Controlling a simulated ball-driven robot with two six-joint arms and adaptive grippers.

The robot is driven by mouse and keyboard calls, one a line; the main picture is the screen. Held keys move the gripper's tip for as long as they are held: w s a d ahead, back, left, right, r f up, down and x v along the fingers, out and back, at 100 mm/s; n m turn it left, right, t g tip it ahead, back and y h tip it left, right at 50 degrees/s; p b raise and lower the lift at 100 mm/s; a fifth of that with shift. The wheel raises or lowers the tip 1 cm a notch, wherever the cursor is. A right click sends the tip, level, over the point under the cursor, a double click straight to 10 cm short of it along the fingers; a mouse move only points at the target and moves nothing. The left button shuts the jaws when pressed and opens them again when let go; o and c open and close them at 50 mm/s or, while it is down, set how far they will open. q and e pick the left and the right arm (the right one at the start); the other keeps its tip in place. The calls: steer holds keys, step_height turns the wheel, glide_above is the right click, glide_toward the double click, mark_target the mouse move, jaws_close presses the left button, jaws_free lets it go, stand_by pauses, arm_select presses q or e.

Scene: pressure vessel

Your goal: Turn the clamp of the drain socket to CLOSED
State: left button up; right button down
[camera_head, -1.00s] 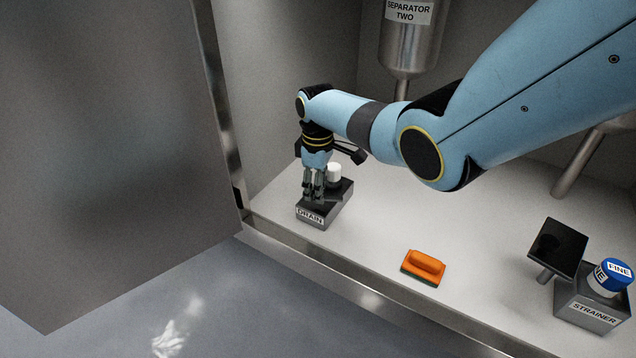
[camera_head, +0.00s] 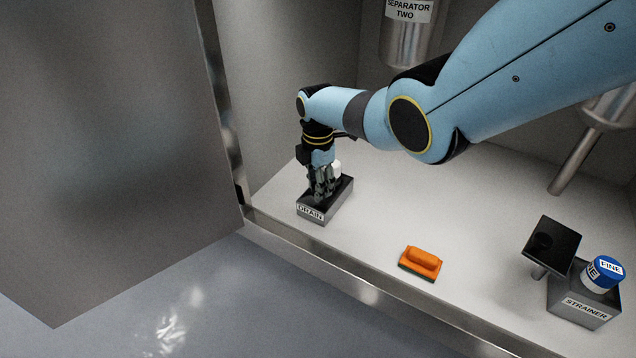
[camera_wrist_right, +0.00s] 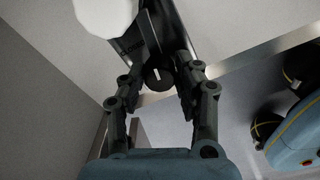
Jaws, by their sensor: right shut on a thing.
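The drain socket (camera_head: 311,213) is a dark grey block with a DRAIN label, near the left end of the pale shelf. A white cylindrical part (camera_head: 337,168) stands on it, partly hidden behind my right gripper; its white end also shows in the right wrist view (camera_wrist_right: 104,14). My right gripper (camera_head: 321,190) points down over the front part of the socket. In the right wrist view its fingers are shut on a dark round clamp knob (camera_wrist_right: 158,76) with a white mark. My left gripper is not in view.
An orange-topped brush or sponge (camera_head: 421,262) lies on the shelf. The strainer block (camera_head: 581,306) with a blue FINE cap (camera_head: 604,272) and a black tilted panel (camera_head: 552,248) stand at the right. A vessel (camera_head: 408,38) hangs above. A metal edge (camera_head: 300,252) borders the shelf's front.

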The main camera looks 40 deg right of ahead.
steer(key=shift+n, duration=1.1)
steer(key=c, duration=0.9)
jaws_free()
steer(key=shift+c, duration=0.2)
step_height(320, 180, up, 12)
steer(key=shift+f, duration=0.1)
